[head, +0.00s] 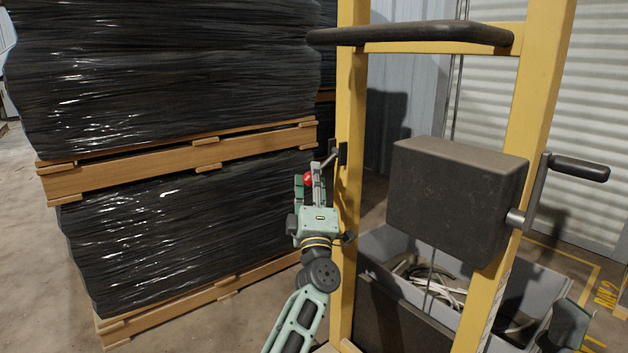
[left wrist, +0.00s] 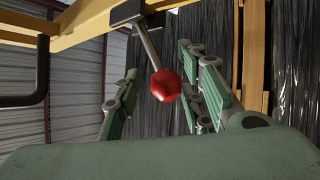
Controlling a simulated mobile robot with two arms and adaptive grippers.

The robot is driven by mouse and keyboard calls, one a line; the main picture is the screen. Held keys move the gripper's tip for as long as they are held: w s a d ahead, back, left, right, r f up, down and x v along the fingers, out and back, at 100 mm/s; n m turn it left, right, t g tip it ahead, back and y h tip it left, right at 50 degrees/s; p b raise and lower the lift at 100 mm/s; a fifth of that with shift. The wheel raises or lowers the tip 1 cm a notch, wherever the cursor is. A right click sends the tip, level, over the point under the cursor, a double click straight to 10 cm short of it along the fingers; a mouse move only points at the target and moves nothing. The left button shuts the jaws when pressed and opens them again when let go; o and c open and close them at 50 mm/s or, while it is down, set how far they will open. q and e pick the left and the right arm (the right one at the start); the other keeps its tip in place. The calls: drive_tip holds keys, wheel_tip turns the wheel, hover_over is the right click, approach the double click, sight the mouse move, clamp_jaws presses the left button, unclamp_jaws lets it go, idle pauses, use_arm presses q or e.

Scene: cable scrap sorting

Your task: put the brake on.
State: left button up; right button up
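The brake lever is a short metal rod (head: 328,159) with a red ball knob (head: 308,178). It comes from a black bracket (head: 343,153) on the left yellow post and slants down to the left. My left gripper (head: 308,172) is at the knob, with its fingers open. In the left wrist view the red knob (left wrist: 166,85) hangs in the gap between the spread fingers, and the rod (left wrist: 149,48) rises to the bracket (left wrist: 128,13). I cannot tell whether any finger touches the knob. Part of my right gripper (head: 568,326) shows at the lower right edge; its fingers are not clear.
Black-wrapped pallet stacks (head: 180,225) stand close left of my left arm. The yellow frame (head: 352,90) carries a dark box (head: 455,195) and a crank handle (head: 580,168) on the right. A grey bin (head: 385,242) with cable scraps sits behind it.

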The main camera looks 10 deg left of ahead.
use_arm(q)
drive_tip(key=v, duration=0.7)
drive_tip(key=shift+d+f, duration=0.15)
drive_tip(key=shift+d, duration=0.05)
